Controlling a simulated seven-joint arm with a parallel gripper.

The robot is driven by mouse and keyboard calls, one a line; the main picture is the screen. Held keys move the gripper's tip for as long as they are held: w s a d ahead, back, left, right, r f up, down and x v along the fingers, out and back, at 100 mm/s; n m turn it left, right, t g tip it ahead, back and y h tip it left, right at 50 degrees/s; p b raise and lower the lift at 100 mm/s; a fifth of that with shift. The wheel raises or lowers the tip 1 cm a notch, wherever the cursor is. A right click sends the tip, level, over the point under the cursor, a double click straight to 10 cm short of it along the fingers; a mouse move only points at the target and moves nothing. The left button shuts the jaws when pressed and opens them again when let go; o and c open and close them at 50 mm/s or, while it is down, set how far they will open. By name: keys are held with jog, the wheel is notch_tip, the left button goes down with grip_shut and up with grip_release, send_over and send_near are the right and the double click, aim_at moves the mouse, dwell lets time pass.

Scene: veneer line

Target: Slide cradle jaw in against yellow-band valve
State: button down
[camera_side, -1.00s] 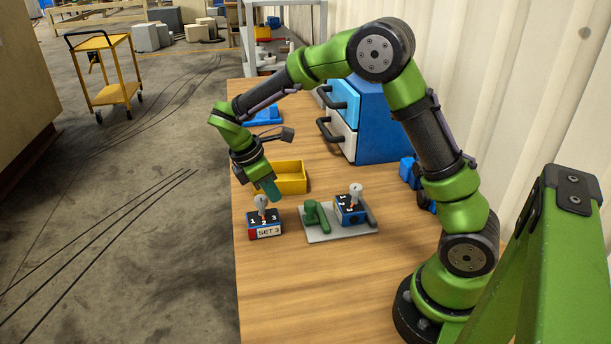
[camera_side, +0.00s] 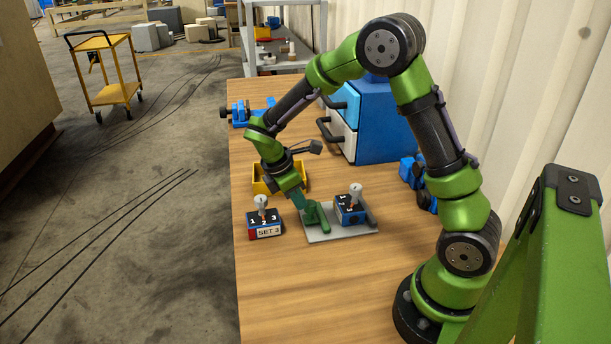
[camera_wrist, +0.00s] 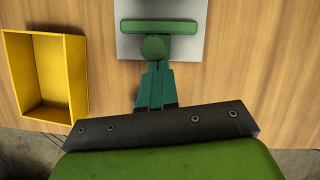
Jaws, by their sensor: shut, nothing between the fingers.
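The cradle is a grey plate (camera_side: 330,236) on the bench with a green jaw (camera_side: 318,222) at its left. A blue valve (camera_side: 350,211) with a black numbered top and a pale knob stands on the plate, right of the jaw with a small gap between. I cannot make out a yellow band on it. My gripper (camera_side: 300,203) is shut and empty, low at the jaw's left side. In the wrist view, my fingertips (camera_wrist: 155,68) are right at the round green post of the jaw (camera_wrist: 155,47); contact is hard to tell. The valve is out of that view.
A second blue valve with a red band and a SET 3 label (camera_side: 264,223) stands left of the cradle. A yellow bin (camera_side: 263,186) is behind my gripper, and a blue drawer cabinet (camera_side: 380,120) stands farther back. The front bench is clear.

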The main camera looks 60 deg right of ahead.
aim_at(313, 204)
jog(key=s+d, duration=0.2)
jog(key=shift+s+d, duration=0.3)
jog(key=shift+s, duration=0.05)
jog(key=shift+f, duration=0.1)
jog(key=w+a, duration=0.1)
jog(key=a, duration=0.1)
jog(key=w+a, duration=0.1)
jog(key=shift+w+a, duration=0.3)
jog(key=shift+a, duration=0.1)
jog(key=v, duration=1)
jog(key=x, duration=0.9)
jog(key=shift+w+f, duration=0.1)
jog(key=shift+f, duration=0.2)
jog(key=shift+s+d, duration=0.65)
jog(key=shift+d, duration=0.35)
jog(key=shift+s+d, duration=0.4)
jog(key=shift+d, duration=0.25)
